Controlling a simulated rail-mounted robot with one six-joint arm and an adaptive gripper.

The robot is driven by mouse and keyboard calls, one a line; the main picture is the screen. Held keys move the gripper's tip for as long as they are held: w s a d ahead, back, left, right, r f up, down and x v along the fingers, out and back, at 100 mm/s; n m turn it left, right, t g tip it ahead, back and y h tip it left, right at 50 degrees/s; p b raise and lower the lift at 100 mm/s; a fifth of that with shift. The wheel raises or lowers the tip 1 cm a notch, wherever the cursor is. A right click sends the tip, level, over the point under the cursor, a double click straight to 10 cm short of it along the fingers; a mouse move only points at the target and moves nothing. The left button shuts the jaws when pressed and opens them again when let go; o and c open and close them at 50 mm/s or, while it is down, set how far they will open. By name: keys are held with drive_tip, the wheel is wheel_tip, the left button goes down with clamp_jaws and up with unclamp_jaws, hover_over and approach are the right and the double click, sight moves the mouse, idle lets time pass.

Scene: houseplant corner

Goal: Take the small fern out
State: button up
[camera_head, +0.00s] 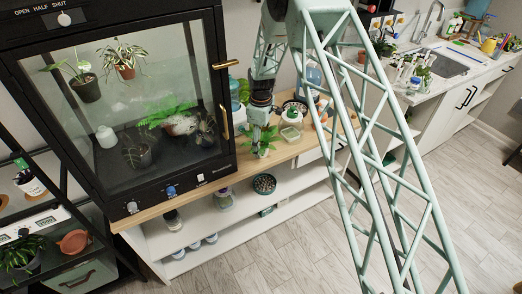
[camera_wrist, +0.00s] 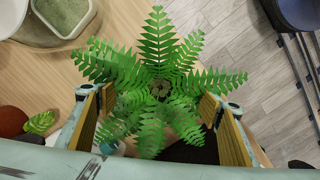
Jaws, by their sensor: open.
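A small green fern (camera_wrist: 160,55) fills the middle of the wrist view, its fronds spread around a brown centre. In the head view it (camera_head: 265,138) is outside the glass-fronted cabinet (camera_head: 115,192), over the wooden counter to its right. My gripper (camera_wrist: 158,105) is open, with one finger on each side of the fern; the fronds hide its pot and any contact. In the head view my gripper (camera_head: 257,132) points down at the fern.
The cabinet also holds several other plants and a white jar (camera_head: 106,137). Its brass handle (camera_head: 224,122) is near the fern. A green-filled tray (camera_wrist: 62,15) and a terracotta object (camera_wrist: 12,122) are close by on the counter. A pebble-filled bowl (camera_head: 264,184) is lower, in front.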

drive_tip(key=c, duration=1)
drive_tip(key=shift+r, duration=0.1)
drive_tip(key=shift+r, duration=4.95)
